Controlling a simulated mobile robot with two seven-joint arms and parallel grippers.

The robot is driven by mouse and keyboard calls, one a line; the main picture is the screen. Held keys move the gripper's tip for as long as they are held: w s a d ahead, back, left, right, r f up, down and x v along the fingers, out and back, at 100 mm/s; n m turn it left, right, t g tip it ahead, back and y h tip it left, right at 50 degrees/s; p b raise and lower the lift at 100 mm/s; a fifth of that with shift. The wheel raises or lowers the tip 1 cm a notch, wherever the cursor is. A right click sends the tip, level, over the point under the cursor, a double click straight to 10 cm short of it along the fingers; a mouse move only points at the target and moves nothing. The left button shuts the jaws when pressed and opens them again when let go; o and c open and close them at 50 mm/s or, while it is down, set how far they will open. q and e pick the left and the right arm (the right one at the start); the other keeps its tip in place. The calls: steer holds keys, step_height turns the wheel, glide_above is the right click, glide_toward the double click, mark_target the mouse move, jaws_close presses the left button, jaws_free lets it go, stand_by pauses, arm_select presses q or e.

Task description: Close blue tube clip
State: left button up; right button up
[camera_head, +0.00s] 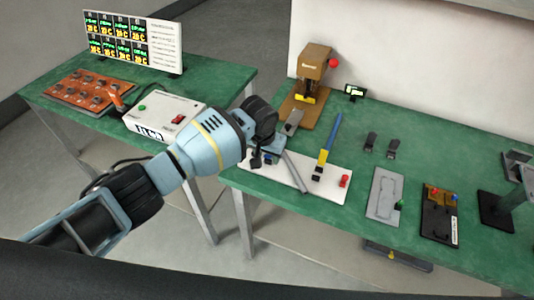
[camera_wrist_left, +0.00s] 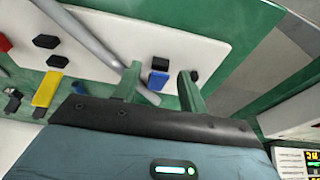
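The blue tube clip (camera_wrist_left: 158,79), with a black part at one end, sits on a white board (camera_wrist_left: 194,50). In the left wrist view my left gripper (camera_wrist_left: 160,71) is open, with one finger on each side of the clip. I cannot tell whether either finger touches it. A grey tube (camera_wrist_left: 85,38) runs diagonally across the board and passes by the left-hand finger. In the head view my left gripper (camera_head: 262,154) is over the left end of the white board (camera_head: 318,189) and mostly hides the blue clip. My right gripper is not in view.
A brown press (camera_head: 313,67) stands behind. Black clips (camera_head: 371,141) and a grey plate (camera_head: 385,194) lie to the right. A white power box (camera_head: 165,114) is on the left table.

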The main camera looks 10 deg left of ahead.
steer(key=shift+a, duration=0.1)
arm_select(q)
steer(key=p+v, duration=0.1)
steer(key=v, duration=0.6)
steer(key=shift+r, duration=0.4)
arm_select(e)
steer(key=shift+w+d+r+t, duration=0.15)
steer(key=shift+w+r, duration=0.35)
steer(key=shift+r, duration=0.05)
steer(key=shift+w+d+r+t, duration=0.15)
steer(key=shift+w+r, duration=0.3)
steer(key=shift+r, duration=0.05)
